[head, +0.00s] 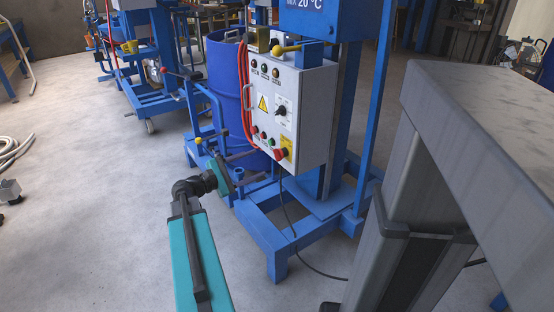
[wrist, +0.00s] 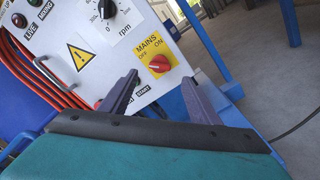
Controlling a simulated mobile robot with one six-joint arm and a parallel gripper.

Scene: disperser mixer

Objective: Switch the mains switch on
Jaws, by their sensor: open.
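The mains switch (wrist: 158,64) is a red rotary knob on a yellow plate marked MAINS, OFF and ON, at the lower right of the grey control box. In the head view the red knob (head: 280,153) shows on the box front. I cannot tell clearly which mark it points to. My gripper (wrist: 160,82) is open and empty, its two purple-grey fingers pointing at the box. In the wrist view the knob appears between and just beyond the fingertips, with no contact visible. In the head view my gripper (head: 262,164) is in front of the box's lower part.
The control box (head: 312,95) also carries a speed dial (wrist: 107,10), a warning sign (wrist: 79,54), a handle and lamps. Red cables (wrist: 22,62) run along its left side. A blue drum (head: 222,75) stands behind. A grey table (head: 480,130) is at right. Open floor lies left.

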